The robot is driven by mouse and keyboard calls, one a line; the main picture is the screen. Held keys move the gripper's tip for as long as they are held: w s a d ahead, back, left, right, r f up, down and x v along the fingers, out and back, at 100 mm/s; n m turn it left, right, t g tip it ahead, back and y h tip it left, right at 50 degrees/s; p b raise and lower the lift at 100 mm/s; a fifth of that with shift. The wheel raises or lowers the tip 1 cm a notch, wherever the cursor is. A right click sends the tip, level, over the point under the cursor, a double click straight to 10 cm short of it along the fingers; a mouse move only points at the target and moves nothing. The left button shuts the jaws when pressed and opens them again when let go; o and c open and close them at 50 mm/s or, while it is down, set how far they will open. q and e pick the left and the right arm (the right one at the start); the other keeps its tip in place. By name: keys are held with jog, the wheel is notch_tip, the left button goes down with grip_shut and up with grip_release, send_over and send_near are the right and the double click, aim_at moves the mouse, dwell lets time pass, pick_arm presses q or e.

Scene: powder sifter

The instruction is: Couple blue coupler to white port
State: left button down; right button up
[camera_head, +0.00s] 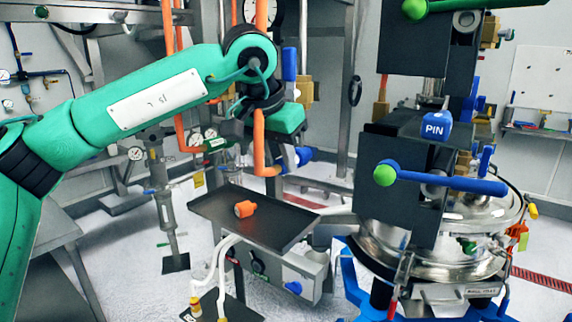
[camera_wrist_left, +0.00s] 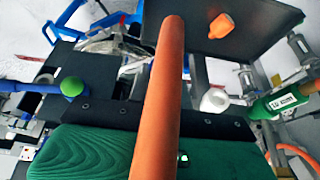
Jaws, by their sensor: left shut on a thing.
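My left gripper (camera_head: 290,152) hangs down from the green arm, left of the steel sifter. It is shut on what looks like the blue coupler (camera_head: 304,155), a short blue piece with a pale end at the gripper's tip; the grip itself is partly hidden. In the left wrist view an orange rod or hose (camera_wrist_left: 168,90) runs up the middle and covers the held part. A white round fitting (camera_wrist_left: 213,100) shows right of it, apart from it. I cannot tell whether this is the white port. My right gripper is not in view.
A dark tray (camera_head: 222,217) with an orange fitting (camera_head: 244,209) on it stands below the gripper. The steel sifter (camera_head: 440,245), with blue levers and a blue PIN block (camera_head: 436,127), fills the right side. Pipes and a steel frame stand behind the arm.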

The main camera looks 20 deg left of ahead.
aim_at(271, 170)
pick_arm(q)
jog(key=shift+s+a+b, duration=0.3)
jog(key=shift+s+a, duration=0.05)
jog(key=shift+s, duration=0.5)
jog(key=shift+s+a+b, duration=0.25)
jog(key=shift+s+a, duration=0.05)
jog(key=shift+s, duration=0.5)
jog(key=shift+s+a, duration=0.1)
jog(key=shift+s, duration=0.15)
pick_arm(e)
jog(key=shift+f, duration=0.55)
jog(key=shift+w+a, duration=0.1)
